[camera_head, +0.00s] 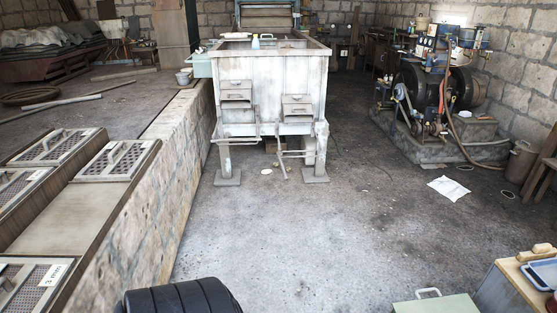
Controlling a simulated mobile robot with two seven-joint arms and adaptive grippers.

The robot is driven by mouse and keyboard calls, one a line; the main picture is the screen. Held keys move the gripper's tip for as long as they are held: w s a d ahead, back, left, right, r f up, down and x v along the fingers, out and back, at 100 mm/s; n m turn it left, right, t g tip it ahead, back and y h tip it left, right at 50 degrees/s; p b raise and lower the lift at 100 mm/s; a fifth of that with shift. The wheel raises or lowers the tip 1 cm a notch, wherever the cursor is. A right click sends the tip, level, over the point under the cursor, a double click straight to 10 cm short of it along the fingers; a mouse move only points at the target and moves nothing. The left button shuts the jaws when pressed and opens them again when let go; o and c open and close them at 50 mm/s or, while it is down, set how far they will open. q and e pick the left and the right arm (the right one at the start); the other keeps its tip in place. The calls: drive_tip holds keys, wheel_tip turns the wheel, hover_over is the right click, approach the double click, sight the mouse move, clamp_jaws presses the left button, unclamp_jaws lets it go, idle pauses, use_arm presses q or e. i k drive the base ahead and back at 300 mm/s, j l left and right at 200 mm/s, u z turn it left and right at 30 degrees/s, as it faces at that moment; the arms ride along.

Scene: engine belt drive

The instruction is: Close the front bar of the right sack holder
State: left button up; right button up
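A large pale metal hopper (270,72) stands on legs in the middle distance. Its front has two outlet spouts, a left one (236,95) and a right one (297,107). Thin metal bars (295,153) show below the right spout, between the hopper's legs; they seem to be the right sack holder. One thin rod (281,163) there slants down toward the floor. The bars are too small to tell which is the front bar or how far open it is. Neither of my grippers is in view.
A stone wall (170,150) with wooden-framed bins runs along the left. An engine (430,90) on a stone plinth stands right, with a paper (449,188) on the floor. A green box (436,303) is at bottom right. The concrete floor (290,235) before the hopper is clear.

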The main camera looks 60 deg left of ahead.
sight(282, 166)
drive_tip(key=i+j+u, duration=0.2)
drive_tip(key=j+u, duration=0.3)
drive_tip(key=i+j+u, duration=0.25)
drive_tip(key=j+u, duration=0.25)
drive_tip(key=i+j+u, duration=0.3)
drive_tip(key=u, duration=0.2)
